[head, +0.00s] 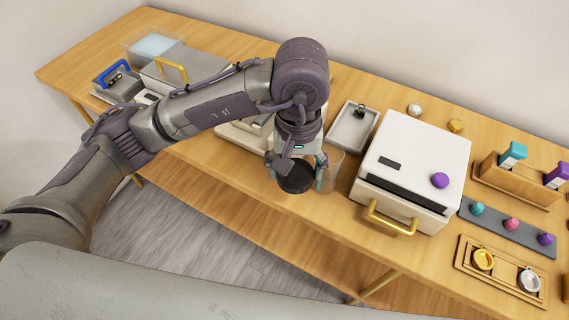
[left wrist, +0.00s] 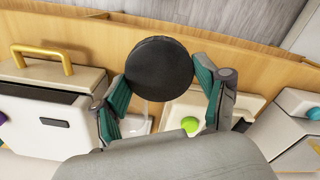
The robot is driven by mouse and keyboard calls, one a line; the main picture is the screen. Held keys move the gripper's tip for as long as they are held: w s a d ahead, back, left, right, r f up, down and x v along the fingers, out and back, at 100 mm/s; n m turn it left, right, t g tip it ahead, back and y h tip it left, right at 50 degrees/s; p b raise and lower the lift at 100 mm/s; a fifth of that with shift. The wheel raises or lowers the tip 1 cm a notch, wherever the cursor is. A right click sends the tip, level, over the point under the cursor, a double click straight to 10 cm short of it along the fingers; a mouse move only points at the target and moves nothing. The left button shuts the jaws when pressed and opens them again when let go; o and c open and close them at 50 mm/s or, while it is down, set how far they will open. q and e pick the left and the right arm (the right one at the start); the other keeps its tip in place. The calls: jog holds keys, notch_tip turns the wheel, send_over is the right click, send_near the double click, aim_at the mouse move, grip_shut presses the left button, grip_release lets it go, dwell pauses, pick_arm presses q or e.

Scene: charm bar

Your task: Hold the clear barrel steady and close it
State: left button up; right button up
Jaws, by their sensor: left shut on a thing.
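A black round lid (head: 296,179) is between the teal-padded fingers of my left gripper (head: 295,168), which is shut on it. The lid also shows large in the left wrist view (left wrist: 158,68), between the two fingertips (left wrist: 157,82). A clear barrel (head: 334,168) stands upright on the table just right of the gripper in the head view, partly hidden by the right-hand finger. The lid is beside the barrel in the head view, near the table's front edge, not on its top. My right gripper is not in view.
A white box machine (head: 415,155) with a gold handle stands close to the right of the barrel. A grey tray (head: 343,146) is behind it. A beige device (head: 235,136) is partly hidden behind my arm. The table's front edge is near.

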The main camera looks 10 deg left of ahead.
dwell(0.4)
pick_arm(q)
jog(key=s+a+f+m, duration=0.1)
jog(key=s+a+f, duration=0.1)
jog(key=a, duration=1.3)
jog(key=shift+f, duration=0.25)
jog(key=shift+a, duration=0.25)
